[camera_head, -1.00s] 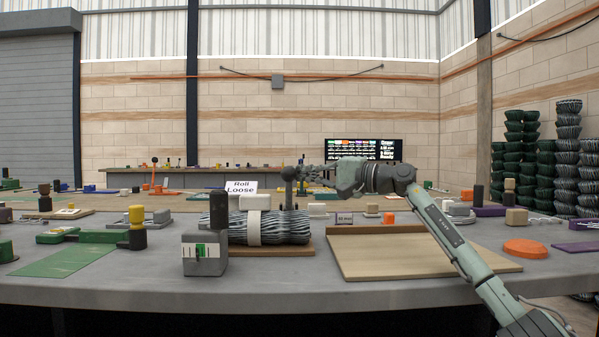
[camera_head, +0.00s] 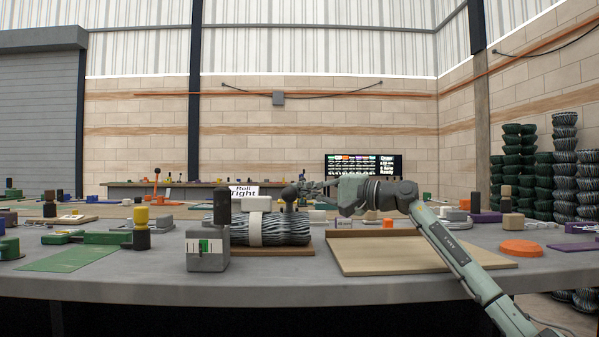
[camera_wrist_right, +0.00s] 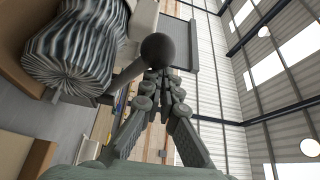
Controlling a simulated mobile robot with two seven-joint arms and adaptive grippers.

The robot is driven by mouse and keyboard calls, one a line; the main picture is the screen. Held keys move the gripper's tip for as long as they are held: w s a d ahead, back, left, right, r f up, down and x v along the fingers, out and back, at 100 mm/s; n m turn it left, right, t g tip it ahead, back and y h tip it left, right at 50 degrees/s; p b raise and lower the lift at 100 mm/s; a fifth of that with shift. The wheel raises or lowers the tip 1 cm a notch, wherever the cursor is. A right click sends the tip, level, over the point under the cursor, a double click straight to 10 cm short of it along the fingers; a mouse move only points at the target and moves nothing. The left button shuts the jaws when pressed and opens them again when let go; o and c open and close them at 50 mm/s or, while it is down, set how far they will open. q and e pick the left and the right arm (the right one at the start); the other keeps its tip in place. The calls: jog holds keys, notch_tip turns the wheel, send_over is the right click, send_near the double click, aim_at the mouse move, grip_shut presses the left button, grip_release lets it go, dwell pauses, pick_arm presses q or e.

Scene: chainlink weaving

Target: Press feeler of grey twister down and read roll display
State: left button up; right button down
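The grey twister holds a roll of dark wavy wire (camera_head: 286,230) with a pale band around it. Its feeler (camera_head: 290,194) is a dark arm with a round ball on top, low against the roll's far side. The roll display (camera_head: 243,191) is a white sign behind the roll and reads "Roll Tight". My right gripper (camera_head: 305,186) is just right of the feeler ball. In the right wrist view its fingers (camera_wrist_right: 161,84) converge, tips close together, right at the feeler ball (camera_wrist_right: 158,48); contact is hard to tell. My left gripper is not in view.
A grey block with a green-marked gauge (camera_head: 207,256) and black knob stands left of the roll. A wooden tray (camera_head: 420,253) lies right, under my right arm. An orange disc (camera_head: 521,249) lies farther right. The table's front strip is clear.

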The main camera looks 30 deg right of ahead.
jog(key=shift+a+f, duration=0.15)
jog(key=shift+f, duration=0.05)
jog(key=shift+s, duration=0.25)
jog(key=v, duration=1.1)
jog(key=shift+s+d+r, duration=0.15)
jog(key=shift+s+d, duration=0.1)
jog(key=shift+d, duration=0.15)
